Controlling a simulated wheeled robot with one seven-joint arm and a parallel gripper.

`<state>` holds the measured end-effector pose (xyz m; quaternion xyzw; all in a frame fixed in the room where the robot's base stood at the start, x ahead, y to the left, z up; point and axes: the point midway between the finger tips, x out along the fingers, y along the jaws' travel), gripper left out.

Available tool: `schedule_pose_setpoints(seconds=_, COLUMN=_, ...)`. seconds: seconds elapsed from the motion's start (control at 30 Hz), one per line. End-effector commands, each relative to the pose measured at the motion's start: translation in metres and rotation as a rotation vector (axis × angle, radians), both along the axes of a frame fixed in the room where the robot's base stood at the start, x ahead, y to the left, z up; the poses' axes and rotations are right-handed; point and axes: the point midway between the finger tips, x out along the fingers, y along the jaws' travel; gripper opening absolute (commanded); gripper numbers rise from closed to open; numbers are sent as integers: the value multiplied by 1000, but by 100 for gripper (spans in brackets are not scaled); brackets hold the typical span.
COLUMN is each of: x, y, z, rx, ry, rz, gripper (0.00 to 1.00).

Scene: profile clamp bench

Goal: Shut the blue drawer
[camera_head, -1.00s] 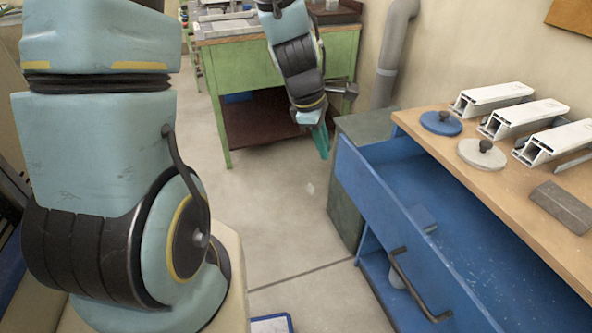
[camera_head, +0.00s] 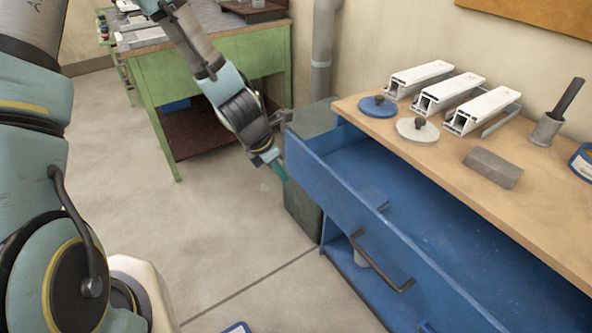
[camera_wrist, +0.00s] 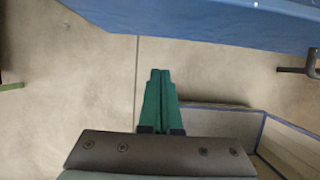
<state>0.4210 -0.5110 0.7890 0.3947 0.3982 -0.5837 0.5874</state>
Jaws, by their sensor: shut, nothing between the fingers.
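The blue drawer (camera_head: 330,190) stands pulled out from under the wooden bench top, with its inside showing. Its dark bar handle (camera_head: 382,262) is on the front panel. A small blue block (camera_head: 373,197) lies inside the drawer. My gripper (camera_head: 281,173) is shut and empty, close to the far left end of the drawer front; I cannot tell whether it touches. In the wrist view its green fingers (camera_wrist: 160,82) are together above the floor, with the drawer's blue edge (camera_wrist: 200,20) across the top and part of the handle (camera_wrist: 298,70) at the right.
The wooden bench top (camera_head: 440,155) carries white profiles (camera_head: 450,92), a blue disc (camera_head: 378,106), a white disc (camera_head: 417,129) and a grey block (camera_head: 493,167). A green workbench (camera_head: 200,95) stands behind.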

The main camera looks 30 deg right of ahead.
Motion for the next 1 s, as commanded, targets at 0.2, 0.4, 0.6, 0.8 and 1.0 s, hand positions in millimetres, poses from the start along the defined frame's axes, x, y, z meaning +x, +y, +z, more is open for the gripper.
schedule_pose_setpoints(seconds=0.2, x=-1, y=-23, z=-14, rx=-1, ry=-1, rz=-4, gripper=0)
schedule_pose_setpoints(seconds=0.4, x=0, y=-42, z=-16, rx=0, ry=-1, rz=-3, gripper=0)
schedule_pose_setpoints(seconds=0.6, x=1, y=-47, z=-18, rx=0, ry=-1, rz=0, gripper=0)
schedule_pose_setpoints(seconds=0.8, x=1, y=-47, z=-18, rx=0, ry=-1, rz=0, gripper=0)
schedule_pose_setpoints(seconds=1.0, x=0, y=-50, z=-18, rx=0, ry=-2, rz=-1, gripper=0)
